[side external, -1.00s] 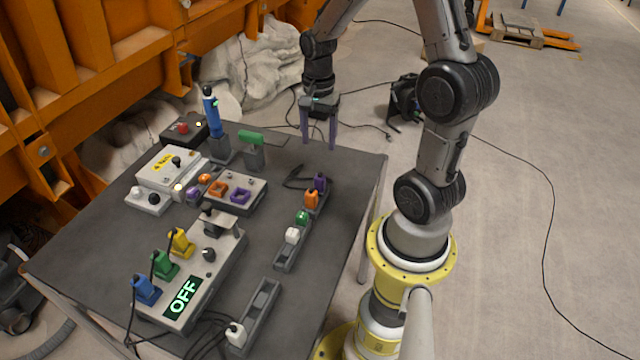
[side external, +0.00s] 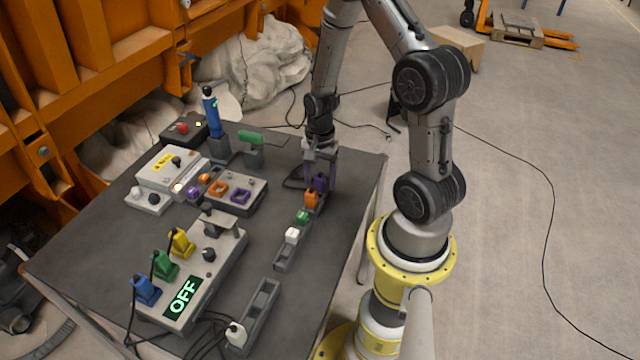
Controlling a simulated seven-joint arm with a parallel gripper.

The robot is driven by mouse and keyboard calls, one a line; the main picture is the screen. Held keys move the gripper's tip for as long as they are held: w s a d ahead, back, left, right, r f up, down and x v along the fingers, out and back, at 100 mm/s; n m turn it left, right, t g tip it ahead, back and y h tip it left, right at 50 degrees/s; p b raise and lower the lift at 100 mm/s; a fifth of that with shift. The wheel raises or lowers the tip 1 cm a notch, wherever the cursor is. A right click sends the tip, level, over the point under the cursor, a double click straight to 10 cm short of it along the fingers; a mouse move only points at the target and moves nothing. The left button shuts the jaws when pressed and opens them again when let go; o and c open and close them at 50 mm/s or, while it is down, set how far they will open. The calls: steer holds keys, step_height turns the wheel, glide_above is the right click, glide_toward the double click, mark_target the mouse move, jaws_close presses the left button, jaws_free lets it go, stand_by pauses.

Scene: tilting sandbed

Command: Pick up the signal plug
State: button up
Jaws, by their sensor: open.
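No label shows which plug is the signal plug. A narrow grey rack (side external: 281,262) on the right of the table holds a purple plug (side external: 320,184), an orange plug (side external: 311,198), a green plug (side external: 302,217) and a white plug (side external: 292,235) in a row. My gripper (side external: 320,186) is open and low over the far end of this rack, with its fingers around or beside the purple plug. The fingers partly hide that plug, and I cannot tell whether they touch it.
A box with orange and purple sockets (side external: 255,197) and a blue-handled tool (side external: 211,115) stand farther back.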

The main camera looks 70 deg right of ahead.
steer(key=shift+f, duration=0.25)
jaws_close()
steer(key=shift+r, duration=0.1)
stand_by(0.3)
